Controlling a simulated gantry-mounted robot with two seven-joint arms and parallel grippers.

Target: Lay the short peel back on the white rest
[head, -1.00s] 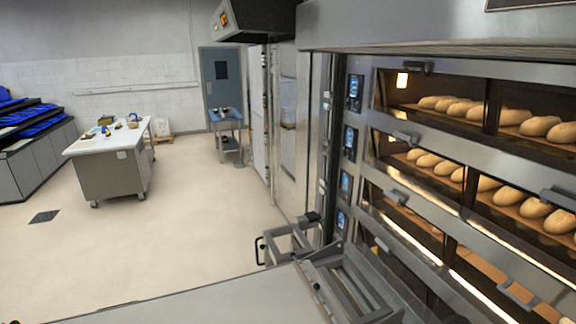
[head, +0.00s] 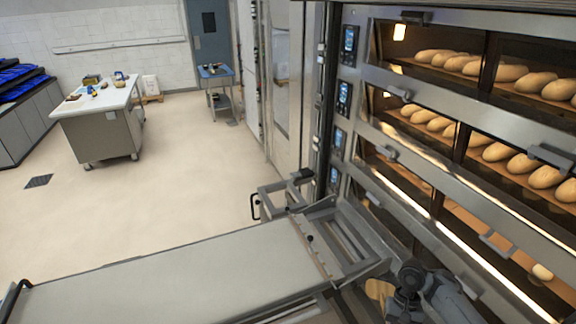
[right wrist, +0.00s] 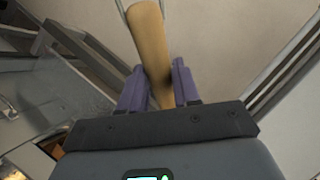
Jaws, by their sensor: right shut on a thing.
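The short peel shows in the right wrist view as a tan wooden handle (right wrist: 150,45) between the two purple fingers of my right gripper (right wrist: 157,78). The gripper is shut on it. The handle runs away from the palm toward the top edge, where a thin metal fork or wire shows beside it; the rest of the peel is out of frame. In the head view my right wrist is at the bottom right, with a small tan piece of the peel (head: 378,290) beside it. I cannot make out the white rest in either view. My left gripper is not in view.
A deck oven with loaves (head: 495,152) stands close on the right. A long loader with a pale belt (head: 170,275) and metal frame (head: 345,240) crosses the foreground. A worktable (head: 100,100) and small blue-topped cart (head: 216,72) stand farther back. Open floor lies between.

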